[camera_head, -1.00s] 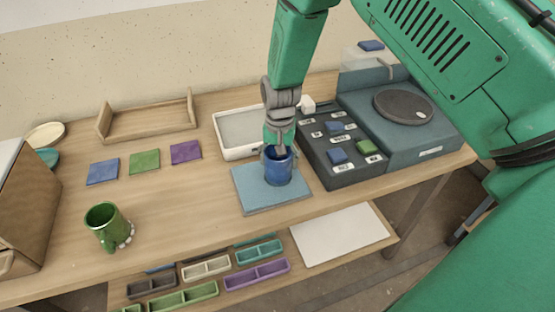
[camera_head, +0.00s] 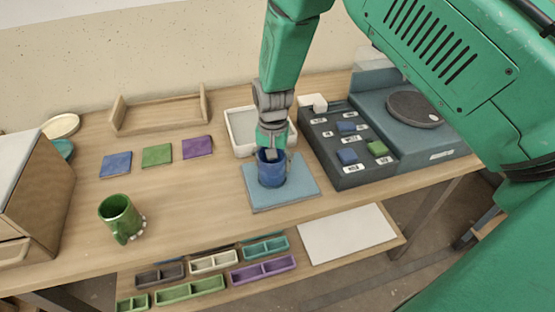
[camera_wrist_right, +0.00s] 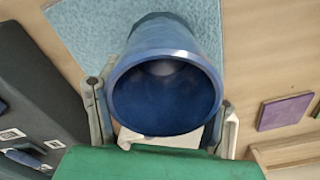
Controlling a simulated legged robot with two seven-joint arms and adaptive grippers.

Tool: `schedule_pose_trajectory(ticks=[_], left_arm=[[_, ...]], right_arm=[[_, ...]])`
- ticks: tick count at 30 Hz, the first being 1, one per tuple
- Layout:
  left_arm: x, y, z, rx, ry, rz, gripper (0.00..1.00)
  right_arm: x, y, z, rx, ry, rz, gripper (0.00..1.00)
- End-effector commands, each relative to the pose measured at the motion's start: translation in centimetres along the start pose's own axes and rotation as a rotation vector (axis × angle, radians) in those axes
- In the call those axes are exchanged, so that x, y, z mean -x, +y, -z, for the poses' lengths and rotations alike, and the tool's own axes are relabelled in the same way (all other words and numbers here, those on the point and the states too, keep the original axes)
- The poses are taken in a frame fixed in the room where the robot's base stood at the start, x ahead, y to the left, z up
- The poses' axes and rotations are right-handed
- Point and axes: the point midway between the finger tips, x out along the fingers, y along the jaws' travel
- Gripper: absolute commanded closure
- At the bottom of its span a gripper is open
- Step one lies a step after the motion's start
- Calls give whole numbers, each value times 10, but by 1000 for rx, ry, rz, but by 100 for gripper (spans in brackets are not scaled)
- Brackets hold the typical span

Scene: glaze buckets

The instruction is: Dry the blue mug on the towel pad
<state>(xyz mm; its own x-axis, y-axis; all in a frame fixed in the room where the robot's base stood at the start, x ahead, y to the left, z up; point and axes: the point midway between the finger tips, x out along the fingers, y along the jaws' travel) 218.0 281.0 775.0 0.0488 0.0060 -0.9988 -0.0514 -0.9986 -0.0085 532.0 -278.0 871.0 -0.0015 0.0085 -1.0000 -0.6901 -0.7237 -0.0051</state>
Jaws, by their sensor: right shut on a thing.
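The blue mug (camera_head: 271,172) is upright at the towel pad, toward the pad's left half. The light-blue towel pad (camera_head: 300,187) lies flat on the table. My right gripper (camera_head: 270,154) comes down from above and is shut on the mug. In the right wrist view the mug (camera_wrist_right: 165,90) shows its open, empty-looking mouth between my two fingers (camera_wrist_right: 160,118), with the pad (camera_wrist_right: 90,30) behind it. Whether the mug's base touches the pad is hard to tell. My left gripper is not in view.
A dark labelled block tray (camera_head: 345,145) and a grey-blue wheel unit (camera_head: 415,110) stand right of the pad. A white tray (camera_head: 240,147) is behind it. Table between green mug and pad is clear.

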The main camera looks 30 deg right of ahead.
Motion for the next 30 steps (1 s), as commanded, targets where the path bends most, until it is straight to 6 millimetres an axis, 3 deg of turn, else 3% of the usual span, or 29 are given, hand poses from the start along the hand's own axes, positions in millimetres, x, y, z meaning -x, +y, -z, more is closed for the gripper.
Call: schedule_pose_trajectory(ticks=[8, 30], left_arm=[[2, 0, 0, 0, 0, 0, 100], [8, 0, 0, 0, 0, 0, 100]], right_arm=[[1, -2, -1, -1, 1, 1, 79], [0, 26, 16, -3, 1, 1, 79]])
